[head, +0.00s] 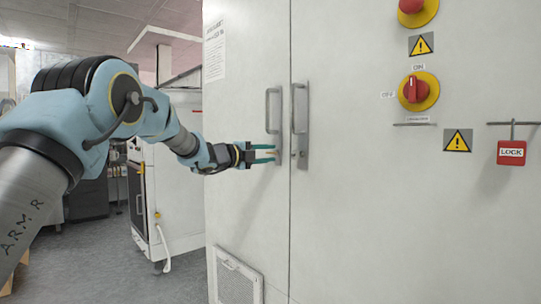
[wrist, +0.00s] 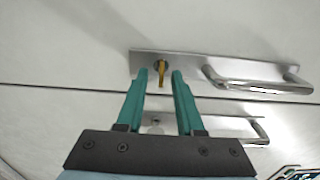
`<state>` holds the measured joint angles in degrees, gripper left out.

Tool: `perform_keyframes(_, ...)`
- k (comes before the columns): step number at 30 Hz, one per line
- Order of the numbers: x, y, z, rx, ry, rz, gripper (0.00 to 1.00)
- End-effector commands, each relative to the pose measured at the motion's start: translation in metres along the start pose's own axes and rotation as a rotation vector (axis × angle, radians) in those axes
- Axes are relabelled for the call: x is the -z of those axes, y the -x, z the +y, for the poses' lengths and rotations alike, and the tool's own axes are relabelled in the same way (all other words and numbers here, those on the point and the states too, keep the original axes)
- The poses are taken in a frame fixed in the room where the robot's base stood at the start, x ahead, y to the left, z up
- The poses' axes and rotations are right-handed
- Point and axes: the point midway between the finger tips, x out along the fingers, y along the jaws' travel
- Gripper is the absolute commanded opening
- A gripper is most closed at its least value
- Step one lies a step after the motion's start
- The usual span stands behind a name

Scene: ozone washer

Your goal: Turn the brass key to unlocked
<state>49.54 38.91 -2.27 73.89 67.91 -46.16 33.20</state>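The brass key (wrist: 161,76) sits in a round lock (wrist: 160,65) at one end of a metal handle plate (wrist: 190,63) in the wrist view. My gripper (wrist: 159,74) is open, with a teal finger on each side of the key. A gap shows between the key and each fingertip. In the head view my gripper (head: 274,153) is at the lower part of the left door's handle plate (head: 278,98). The key cannot be made out there. I cannot tell its exact turn angle.
Bar handles stand out from both doors, the left one (head: 268,110) just above my gripper and the right one (head: 299,110) across the seam. The right plate has its own lock (head: 300,153). A red switch (head: 415,89) and red padlock (head: 511,152) are farther right.

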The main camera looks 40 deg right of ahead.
Motion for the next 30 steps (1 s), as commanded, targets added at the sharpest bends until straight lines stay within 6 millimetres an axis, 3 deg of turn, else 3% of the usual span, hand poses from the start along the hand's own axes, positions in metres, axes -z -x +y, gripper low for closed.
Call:
perform_keyframes(9,-0.001,0.063,0.001,0.0,0.0,-0.003,0.36)
perform_keyframes(15,0.0,0.089,0.0,0.001,-0.001,-0.002,0.36)
perform_keyframes(30,0.0,0.096,0.0,0.001,0.0,0.0,0.36)
